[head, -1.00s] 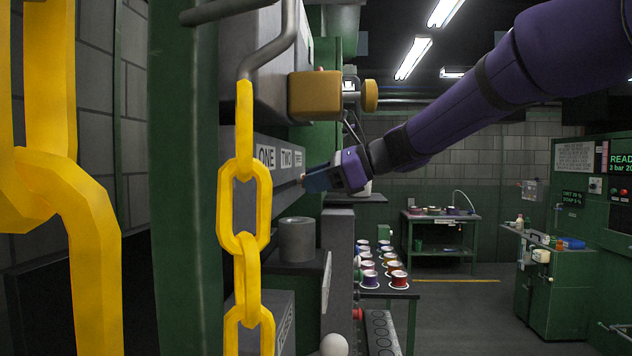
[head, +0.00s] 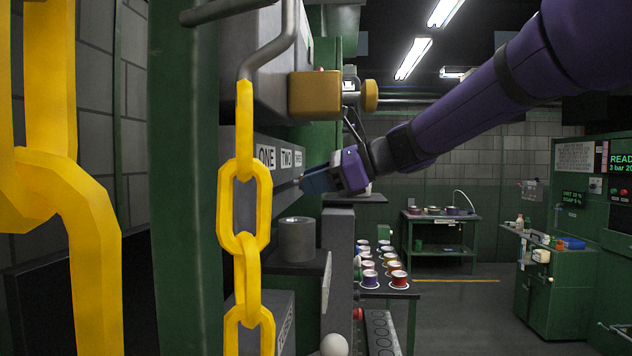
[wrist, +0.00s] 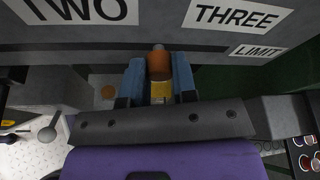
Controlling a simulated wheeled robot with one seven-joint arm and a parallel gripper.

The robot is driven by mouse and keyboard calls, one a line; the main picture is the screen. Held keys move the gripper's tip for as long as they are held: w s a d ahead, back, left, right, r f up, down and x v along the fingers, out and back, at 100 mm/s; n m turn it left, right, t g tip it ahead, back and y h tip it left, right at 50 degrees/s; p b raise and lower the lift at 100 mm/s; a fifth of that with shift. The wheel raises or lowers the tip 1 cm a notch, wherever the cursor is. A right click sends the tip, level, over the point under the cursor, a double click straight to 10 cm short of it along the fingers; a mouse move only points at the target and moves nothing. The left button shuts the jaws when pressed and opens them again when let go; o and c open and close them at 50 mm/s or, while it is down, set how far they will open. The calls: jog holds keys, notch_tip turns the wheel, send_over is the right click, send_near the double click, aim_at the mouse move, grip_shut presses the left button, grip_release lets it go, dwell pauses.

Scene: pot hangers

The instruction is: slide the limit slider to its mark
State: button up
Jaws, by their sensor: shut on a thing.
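The limit slider's knob (wrist: 159,62), orange-brown and round-ended, shows in the wrist view at a slot line under the number labels. My gripper (wrist: 159,82) has its two blue fingers shut on this knob, one on each side. The knob stands between the TWO label (wrist: 80,10) and the THREE label (wrist: 238,16), left of the LIMIT label (wrist: 257,51). In the head view my gripper (head: 303,184) reaches the grey panel (head: 283,172) below its labels. The knob is hardly visible there, and I cannot make out the slider's mark.
A yellow chain (head: 245,205) hangs close in front of the panel in the head view. A mustard-coloured block (head: 315,95) juts out above my gripper. A grey cylinder (head: 297,240) stands on a ledge below. Several cups (head: 398,279) stand on a bench farther right.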

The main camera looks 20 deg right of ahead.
jog(key=shift+s+a, duration=0.35)
jog(key=shift+s, duration=0.55)
jog(key=shift+s+a, duration=0.4)
jog(key=shift+s, duration=0.55)
jog(key=shift+s+a, duration=0.35)
jog(key=shift+s, duration=0.55)
jog(key=o, duration=0.8)
send_near(287, 190)
jog(key=shift+w+d+f, duration=0.1)
jog(key=shift+d+f, duration=0.8)
jog(key=shift+f, duration=0.1)
